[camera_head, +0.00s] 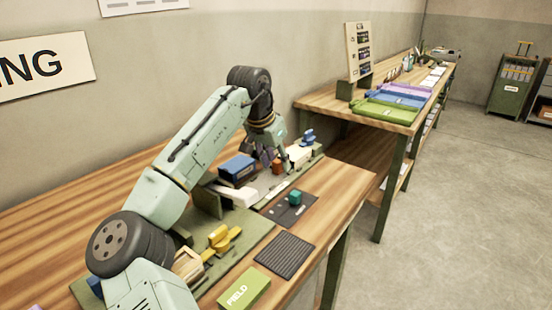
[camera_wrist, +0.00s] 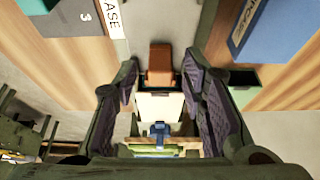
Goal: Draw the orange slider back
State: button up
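The orange slider (camera_head: 277,168) is a small orange block on the workbench, beside a white block (camera_head: 298,154). In the wrist view the orange slider (camera_wrist: 160,64) shows just past the fingertips, roughly centred in the gap, with the white block (camera_wrist: 160,104) nearer the camera. My gripper (camera_head: 276,160) is lowered close to the slider. In the wrist view my gripper (camera_wrist: 162,85) has its two purple-padded fingers spread wide, with clear space on both sides of the slider. I cannot tell any contact with it.
A blue box (camera_head: 237,170) stands just left of my gripper. A teal block (camera_head: 295,198) sits on a dark mat in front. Yellow pieces (camera_head: 220,240), a ribbed black mat (camera_head: 285,255) and a green FIELD box (camera_head: 245,289) lie nearer. A blue piece (camera_head: 308,136) stands behind.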

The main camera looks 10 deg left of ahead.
jog(key=shift+f, duration=0.1)
jog(key=shift+c, duration=0.5)
grip_shut()
dwell(0.4)
